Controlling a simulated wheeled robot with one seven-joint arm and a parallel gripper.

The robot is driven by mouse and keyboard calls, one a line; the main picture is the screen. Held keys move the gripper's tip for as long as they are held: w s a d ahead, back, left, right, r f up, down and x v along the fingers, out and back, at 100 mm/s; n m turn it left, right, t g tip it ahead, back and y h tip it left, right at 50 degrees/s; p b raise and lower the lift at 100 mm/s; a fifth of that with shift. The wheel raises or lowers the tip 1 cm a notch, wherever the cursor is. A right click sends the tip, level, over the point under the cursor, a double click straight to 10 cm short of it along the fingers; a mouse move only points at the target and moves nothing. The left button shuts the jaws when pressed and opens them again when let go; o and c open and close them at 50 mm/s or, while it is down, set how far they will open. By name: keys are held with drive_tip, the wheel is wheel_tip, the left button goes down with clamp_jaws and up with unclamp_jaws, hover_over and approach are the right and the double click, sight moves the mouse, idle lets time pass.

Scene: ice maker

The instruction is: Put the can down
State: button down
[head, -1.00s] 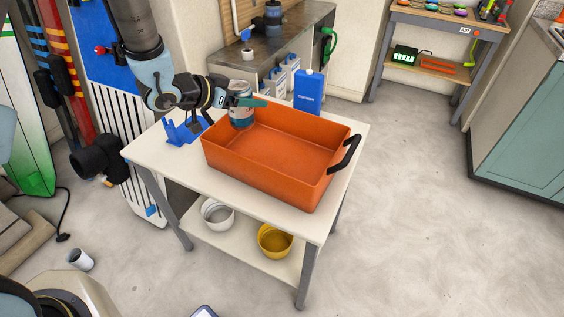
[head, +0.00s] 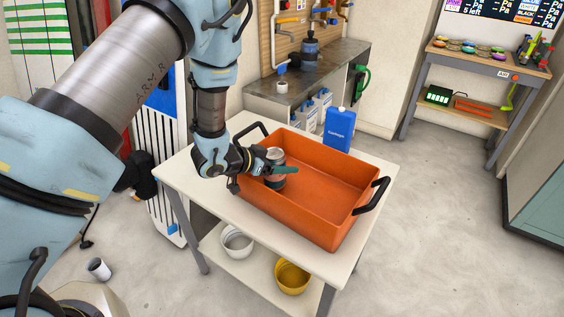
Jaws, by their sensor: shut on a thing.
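The can (head: 275,182) is a grey cylinder with a dark lower part, upright in the left part of the orange tray (head: 330,233). My gripper (head: 276,169) is shut on the can from the left, its dark green finger across the can's side. The can's lower part is below the tray's rim. I cannot tell whether its base touches the tray floor. The tray stands on a white table (head: 270,245), and the rest of its floor is empty.
A blue jug (head: 339,130) stands just behind the tray. The tray's black handles (head: 372,196) stick out at its ends. A white bowl (head: 236,241) and a yellow bowl (head: 292,277) are on the lower shelf. Open floor lies to the right.

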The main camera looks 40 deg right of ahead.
drive_tip(key=shift+f, duration=0.2)
drive_tip(key=shift+f, duration=0.15)
unclamp_jaws()
drive_tip(key=shift+a+r, duration=0.1)
drive_tip(key=shift+r, duration=0.1)
drive_tip(key=b+v, duration=0.2)
drive_tip(key=v, duration=1)
